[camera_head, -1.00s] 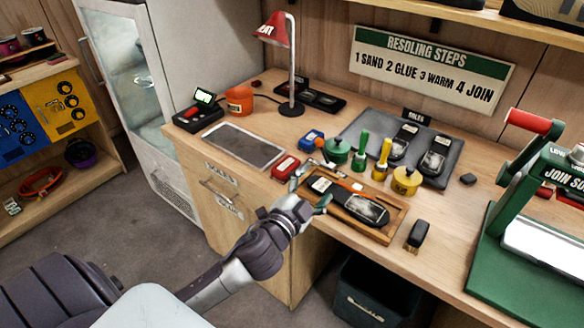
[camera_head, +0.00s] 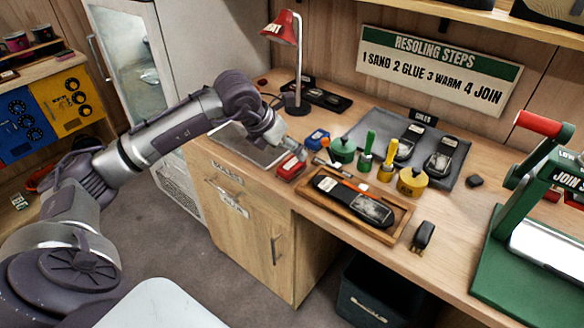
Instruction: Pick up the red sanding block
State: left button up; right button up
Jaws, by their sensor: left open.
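The red sanding block (camera_head: 290,168) lies on the wooden workbench, left of the wooden tray and in front of a blue block (camera_head: 317,139). My left arm comes in from the left and reaches over the bench. My left gripper (camera_head: 297,153) is open, pointing down to the right, with its tips close above and behind the red block. I cannot tell whether the fingers touch it. My right gripper is not in view.
A wooden tray (camera_head: 308,199) holds a shoe and an orange-handled tool. Green (camera_head: 342,150) and yellow (camera_head: 411,181) pots stand behind it. A red lamp (camera_head: 280,27) rises at the back. A green press (camera_head: 518,262) stands at the right.

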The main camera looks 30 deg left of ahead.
pick_arm(q)
jog(key=a+y, duration=0.1)
jog(key=a, duration=0.2)
jog(key=p, duration=0.2)
send_near(292, 163)
jog(key=x, duration=0.4)
jog(key=shift+w+d+f, duration=0.2)
jog(key=shift+d+f, duration=0.1)
jog(key=shift+d, duration=0.05)
jog(key=shift+w+f, duration=0.25)
jog(key=shift+f, duration=0.25)
jog(key=x, duration=0.1)
jog(key=p+x, duration=0.1)
jog(key=x, duration=0.2)
jog(key=shift+a+f+p, duration=0.15)
jog(key=shift+a+p, duration=0.15)
jog(key=c, duration=1.2)
jog(key=shift+c, duration=0.3)
